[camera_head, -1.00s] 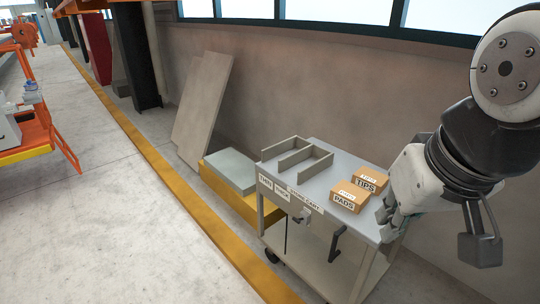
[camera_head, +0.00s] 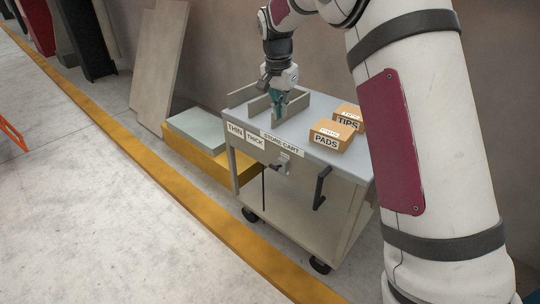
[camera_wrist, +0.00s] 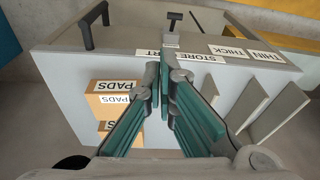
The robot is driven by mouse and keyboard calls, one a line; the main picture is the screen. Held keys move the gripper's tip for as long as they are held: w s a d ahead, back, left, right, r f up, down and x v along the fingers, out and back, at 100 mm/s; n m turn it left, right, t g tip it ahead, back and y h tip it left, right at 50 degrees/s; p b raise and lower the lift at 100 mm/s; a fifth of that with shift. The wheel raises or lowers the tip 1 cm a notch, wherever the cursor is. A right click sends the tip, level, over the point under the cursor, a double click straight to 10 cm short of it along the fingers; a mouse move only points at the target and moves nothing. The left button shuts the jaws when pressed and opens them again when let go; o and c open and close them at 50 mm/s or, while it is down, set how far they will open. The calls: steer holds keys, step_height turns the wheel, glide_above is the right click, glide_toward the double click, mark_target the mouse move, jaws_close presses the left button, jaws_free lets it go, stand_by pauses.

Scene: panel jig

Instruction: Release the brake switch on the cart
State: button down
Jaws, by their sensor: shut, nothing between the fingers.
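The grey cart (camera_head: 340,165), labelled STORE CART, stands by the wall. On its front face, below the label, is a small grey fitting with a lever (camera_head: 281,167), which looks like the brake switch; its exact setting is too small to tell. In the wrist view a dark lever (camera_wrist: 172,20) sticks out past the edge by the STORE CART label. My gripper (camera_head: 277,108) points down above the cart top by the upright dividers, behind the front edge. Its green fingers (camera_wrist: 165,75) are together and empty, apart from the switch.
Upright dividers (camera_head: 295,106) stand close to my gripper. A black handle (camera_head: 321,187) juts from the front. Floor in front of the cart is clear, beyond a yellow kerb (camera_head: 190,203).

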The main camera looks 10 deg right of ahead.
steer(key=w+f+m+b, duration=0.1)
steer(key=w+f, duration=0.3)
steer(key=f, duration=0.3)
steer(key=shift+w+a, duration=0.15)
steer(key=shift+w, duration=0.05)
steer(key=shift+f, duration=0.15)
steer(key=b, duration=0.3)
glide_above(278, 166)
steer(key=f, duration=1.2)
steer(key=shift+s+a+f, duration=0.2)
steer(key=shift+s+f, duration=0.05)
steer(key=shift+f, duration=0.05)
steer(key=shift+a+f, duration=0.1)
steer(key=shift+f, duration=0.45)
